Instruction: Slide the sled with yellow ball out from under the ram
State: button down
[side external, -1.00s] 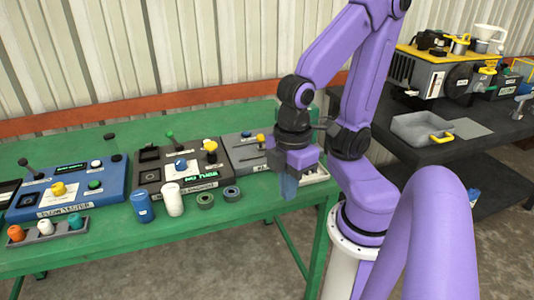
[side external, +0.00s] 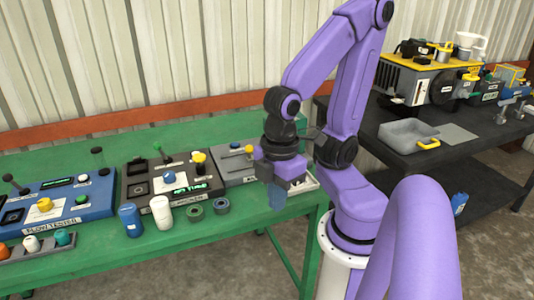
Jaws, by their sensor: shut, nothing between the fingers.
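Three machines on the green table each show a yellow knob or ball. The blue flow tester (side external: 66,207) has a large yellow knob (side external: 44,205). The dark checker (side external: 150,185) has a yellow ball (side external: 199,157) at its back right and a blue knob (side external: 169,176). The grey machine (side external: 232,176) has a small yellow piece (side external: 249,149). I cannot tell from this view which one is on the sled, and I cannot make out the ram. My gripper (side external: 277,198) points down, shut and empty, in front of the grey machine's right part, which it and my arm partly hide.
A blue cylinder (side external: 130,220), a white cylinder (side external: 161,212) and two dark rings (side external: 195,213) (side external: 221,206) stand along the front. A rack of coloured tubes (side external: 35,250) is at the front left. A black table (side external: 470,150) with a grey tray (side external: 405,136) is at right.

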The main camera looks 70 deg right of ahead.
jog(key=c, duration=1.1)
grip_release()
jog(key=shift+w, duration=0.15)
jog(key=shift+c, duration=0.2)
jog(key=o, duration=0.4)
jog(key=shift+h, duration=0.3)
jog(key=w+r, duration=0.1)
jog(key=w, duration=0.2)
jog(key=w+r, duration=0.1)
jog(key=w, duration=0.6)
jog(key=shift+w+d+r, duration=0.15)
jog(key=shift+d+r, duration=0.2)
jog(key=shift+r, duration=0.05)
jog(key=shift+c, duration=0.2)
jog(key=w+d+r+m+g, duration=0.1)
jog(key=w+d+r+g, duration=0.15)
jog(key=w+d, duration=1.5)
jog(key=s+d+y, duration=0.1)
jog(key=s+d, duration=0.1)
jog(key=d, duration=1.5)
jog(key=shift+t, duration=0.25)
jog(key=s+f, duration=0.1)
jog(key=f, duration=0.4)
jog(key=s+a+f, duration=0.1)
jog(key=f, duration=0.5)
jog(key=s+f, duration=0.1)
jog(key=f, duration=0.4)
jog(key=shift+a+f, duration=0.3)
jog(key=shift+a, duration=0.05)
